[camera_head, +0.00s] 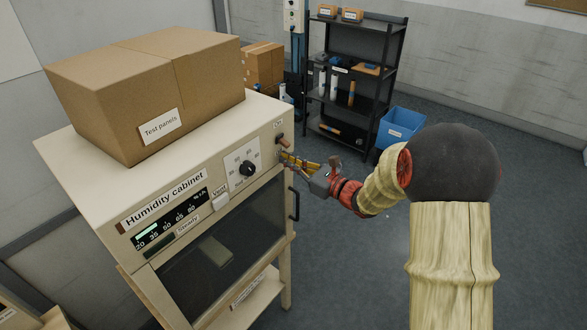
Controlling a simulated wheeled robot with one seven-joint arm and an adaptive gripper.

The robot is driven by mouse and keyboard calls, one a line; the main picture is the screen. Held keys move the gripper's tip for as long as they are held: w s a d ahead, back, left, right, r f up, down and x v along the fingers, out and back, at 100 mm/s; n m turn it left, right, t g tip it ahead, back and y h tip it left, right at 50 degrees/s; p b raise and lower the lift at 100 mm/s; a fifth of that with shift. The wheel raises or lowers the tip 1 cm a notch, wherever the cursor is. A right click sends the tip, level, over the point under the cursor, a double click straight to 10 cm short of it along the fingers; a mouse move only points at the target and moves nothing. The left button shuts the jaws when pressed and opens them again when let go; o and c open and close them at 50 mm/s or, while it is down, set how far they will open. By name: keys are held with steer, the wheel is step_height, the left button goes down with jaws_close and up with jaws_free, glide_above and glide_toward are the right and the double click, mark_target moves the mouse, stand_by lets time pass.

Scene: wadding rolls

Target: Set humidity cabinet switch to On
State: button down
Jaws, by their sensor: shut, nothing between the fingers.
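The humidity cabinet (112,202) is a cream box at the left with a named front panel. Its switch (283,141) is a small brownish lever at the panel's upper right, under a small label too small to read clearly. My gripper (284,157) is shut and empty. Its yellowish fingers point left at the panel's right end, just below the switch lever. I cannot tell whether the fingertips touch the panel or the lever. The lower part of the switch is partly hidden by the fingers, so its exact position is unclear.
A black dial (247,169) and a pale vent knob (221,201) sit left of the switch. A door handle (295,203) projects below my gripper. A "Test panels" box (205,85) stands on the cabinet. A shelf rack (393,75) and blue bin (400,125) stand behind.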

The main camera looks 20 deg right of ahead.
steer(key=shift+s+d+r, duration=0.1)
steer(key=shift+s+r, duration=0.15)
steer(key=shift+r, duration=0.25)
steer(key=shift+s+d+r, duration=0.1)
steer(key=shift+s+r, duration=0.15)
steer(key=shift+r, duration=0.2)
steer(key=shift+w, duration=0.1)
steer(key=shift+r+p, duration=0.15)
steer(key=shift+p, duration=0.2)
steer(key=shift+d+r, duration=0.1)
steer(key=shift+r, duration=0.05)
steer(key=shift+g+p, duration=0.4)
steer(key=shift+p, duration=0.1)
